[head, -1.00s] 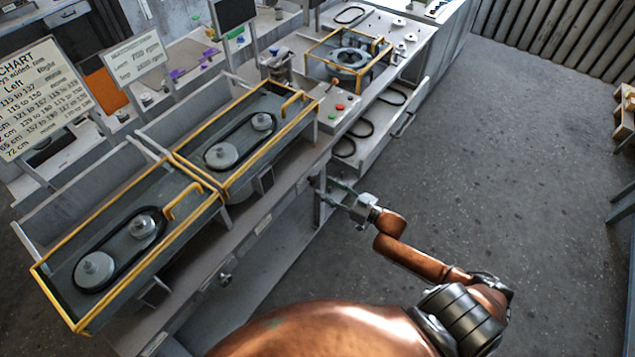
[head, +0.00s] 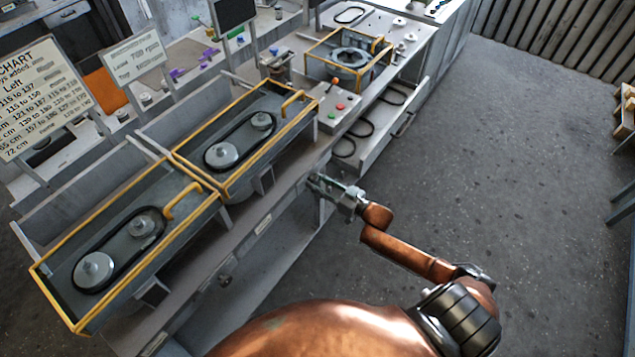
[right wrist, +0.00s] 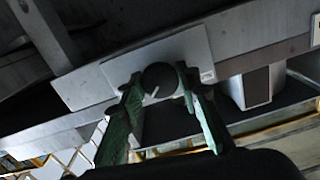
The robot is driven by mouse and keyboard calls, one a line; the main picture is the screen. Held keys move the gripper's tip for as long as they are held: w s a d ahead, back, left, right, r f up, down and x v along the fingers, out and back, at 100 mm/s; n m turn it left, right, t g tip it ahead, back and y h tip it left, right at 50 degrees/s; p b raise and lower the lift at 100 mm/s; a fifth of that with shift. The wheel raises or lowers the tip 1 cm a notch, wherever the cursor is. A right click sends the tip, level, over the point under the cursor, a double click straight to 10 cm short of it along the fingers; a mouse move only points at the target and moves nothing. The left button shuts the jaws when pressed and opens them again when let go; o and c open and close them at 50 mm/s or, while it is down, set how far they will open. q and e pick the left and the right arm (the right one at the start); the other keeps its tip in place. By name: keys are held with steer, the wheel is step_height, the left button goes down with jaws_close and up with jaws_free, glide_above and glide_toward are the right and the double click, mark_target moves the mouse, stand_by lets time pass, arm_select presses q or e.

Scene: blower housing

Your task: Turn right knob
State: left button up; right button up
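A round black knob (right wrist: 160,80) with a white mark sits on a pale metal plate (right wrist: 190,50) in the right wrist view. My right gripper (right wrist: 160,88) has its two green fingers apart, one on each side of the knob, very close to it. I cannot make out firm contact. In the head view my right gripper (head: 318,185) is at the front face of the workbench, below the button panel, and the knob there is hidden or too small to tell. My left gripper is not in view.
Another knob (head: 224,281) is on the bench front further left. Two yellow-framed belt housings (head: 120,245) (head: 245,140) stand on the bench. An open drawer (head: 375,130) with black belts juts out just beyond my right gripper. The floor (head: 500,150) to the right is clear.

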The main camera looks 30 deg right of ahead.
steer(key=c, duration=0.6)
steer(key=shift+o, duration=0.2)
steer(key=shift+n, duration=0.4)
steer(key=n, duration=0.3)
steer(key=shift+n+p, duration=0.3)
steer(key=n, duration=0.4)
steer(key=shift+n, duration=0.7)
steer(key=o, duration=1.2)
steer(key=shift+c, duration=0.2)
